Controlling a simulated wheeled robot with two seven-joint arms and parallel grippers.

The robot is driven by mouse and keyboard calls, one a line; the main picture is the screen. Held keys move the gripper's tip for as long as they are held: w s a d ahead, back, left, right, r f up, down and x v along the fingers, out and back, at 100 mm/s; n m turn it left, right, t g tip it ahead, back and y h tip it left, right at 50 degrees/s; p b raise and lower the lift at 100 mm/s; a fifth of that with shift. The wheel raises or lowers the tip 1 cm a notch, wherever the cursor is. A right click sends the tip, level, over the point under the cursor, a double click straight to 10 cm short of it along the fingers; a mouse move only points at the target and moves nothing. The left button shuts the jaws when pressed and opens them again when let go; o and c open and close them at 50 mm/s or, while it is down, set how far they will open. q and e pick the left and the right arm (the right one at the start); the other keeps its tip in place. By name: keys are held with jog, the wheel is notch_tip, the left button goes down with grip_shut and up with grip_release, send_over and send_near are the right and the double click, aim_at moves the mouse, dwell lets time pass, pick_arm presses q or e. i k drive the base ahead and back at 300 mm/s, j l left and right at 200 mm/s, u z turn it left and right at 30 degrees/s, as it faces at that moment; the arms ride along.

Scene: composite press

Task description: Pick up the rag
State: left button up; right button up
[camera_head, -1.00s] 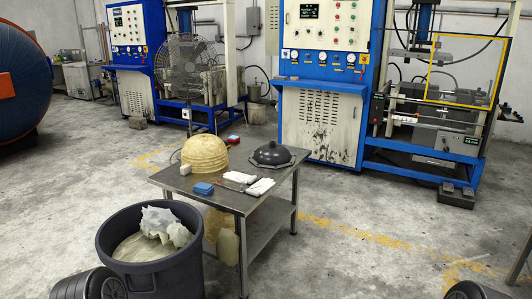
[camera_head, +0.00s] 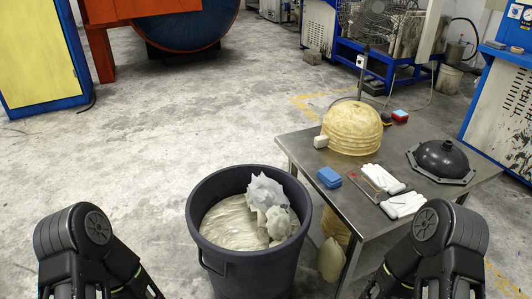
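I cannot tell for sure which thing is the rag. Two small white folded cloth or glove-like pieces lie on the metal table (camera_head: 306,158): one white piece (camera_head: 383,178) and, to its right, another white piece (camera_head: 404,204). My arms show as dark links at the lower left and lower right corners. Both grippers are outside the picture.
On the table are a ribbed yellowish dome (camera_head: 352,128), a black flanged dome (camera_head: 441,160), a blue block (camera_head: 329,178) and a small white block (camera_head: 321,142). A pale jug (camera_head: 331,259) stands beneath. The floor left of the bin is clear.

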aim_at(327, 175)
jog(key=i+l+u, duration=0.4)
jog(key=l, duration=0.15)
jog(key=l+u, duration=0.2)
jog(key=i+l+u, duration=0.2)
jog(key=l, duration=0.2)
jog(key=k, duration=0.05)
